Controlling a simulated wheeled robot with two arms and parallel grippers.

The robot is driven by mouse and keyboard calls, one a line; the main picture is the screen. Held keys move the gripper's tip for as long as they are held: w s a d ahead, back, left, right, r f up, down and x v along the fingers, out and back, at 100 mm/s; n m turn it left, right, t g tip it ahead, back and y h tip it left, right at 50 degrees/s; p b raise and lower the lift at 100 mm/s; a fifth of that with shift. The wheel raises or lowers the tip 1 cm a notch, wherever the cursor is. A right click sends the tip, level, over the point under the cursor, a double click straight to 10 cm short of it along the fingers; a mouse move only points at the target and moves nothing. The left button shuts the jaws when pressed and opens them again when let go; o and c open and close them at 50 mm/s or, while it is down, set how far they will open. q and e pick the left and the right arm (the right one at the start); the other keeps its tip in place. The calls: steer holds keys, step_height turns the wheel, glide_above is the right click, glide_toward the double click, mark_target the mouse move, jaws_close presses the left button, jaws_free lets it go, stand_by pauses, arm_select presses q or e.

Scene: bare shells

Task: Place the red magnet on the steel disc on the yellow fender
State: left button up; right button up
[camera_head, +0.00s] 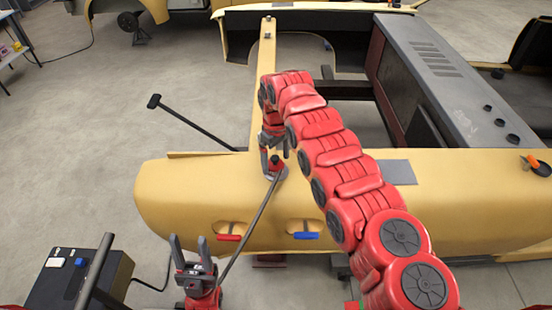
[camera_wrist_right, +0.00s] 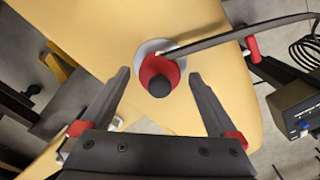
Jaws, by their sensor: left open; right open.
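The red magnet (camera_wrist_right: 150,70), a round red body with a black knob, sits on the pale grey steel disc (camera_wrist_right: 141,50) on the yellow fender (camera_head: 180,185). In the head view the magnet (camera_head: 275,161) shows below my right gripper (camera_head: 275,152). In the right wrist view my right gripper (camera_wrist_right: 160,76) is open, a finger on each side of the magnet with gaps on both sides. A dark strap or cable runs from the magnet towards the lower left in the head view. My left gripper (camera_head: 190,240) is open and empty, pointing up in front of the fender.
A red handle (camera_head: 229,238) and a blue handle (camera_head: 306,236) show on the fender's front side. A black box (camera_head: 75,275) with a blue button stands at lower left. A small orange-handled item (camera_head: 534,162) lies on the fender's right end.

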mark_target(275, 158)
steer(key=shift+r, duration=0.2)
step_height(275, 158, up, 4)
steer(key=b, duration=0.3)
steer(key=shift+a+r, duration=0.1)
steer(key=shift+r, duration=0.15)
step_height(275, 158, up, 3)
steer(key=shift+f, duration=0.2)
step_height(275, 158, up, 5)
steer(key=p, duration=0.5)
steer(key=shift+f, duration=0.1)
steer(key=shift+f, duration=0.1)
